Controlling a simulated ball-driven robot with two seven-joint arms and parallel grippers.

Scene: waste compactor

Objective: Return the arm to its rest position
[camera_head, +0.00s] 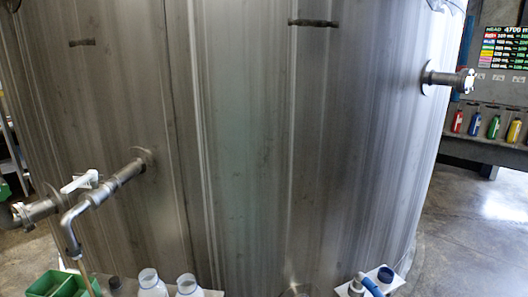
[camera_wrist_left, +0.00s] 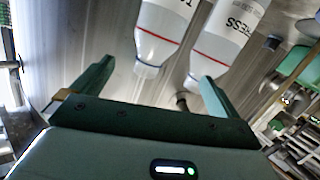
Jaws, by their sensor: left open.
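My left gripper (camera_wrist_left: 154,78) shows in the left wrist view as two dark green fingers spread apart. It is open. Two white bottles with a red line (camera_wrist_left: 163,30) (camera_wrist_left: 227,38) lie beyond the fingers and look upside down in this view. One bottle's end appears between the fingertips and the other is by the right fingertip; I cannot tell whether they touch. No gripper shows in the head view, and my right gripper is in neither view.
A large steel tank (camera_head: 250,150) fills the head view. A valve pipe (camera_head: 110,185) juts out at left and a fitting (camera_head: 447,80) at right. A green bin (camera_head: 55,285) and white bottles (camera_head: 152,283) (camera_head: 188,286) stand at the bottom. Open floor (camera_head: 475,240) shows at right.

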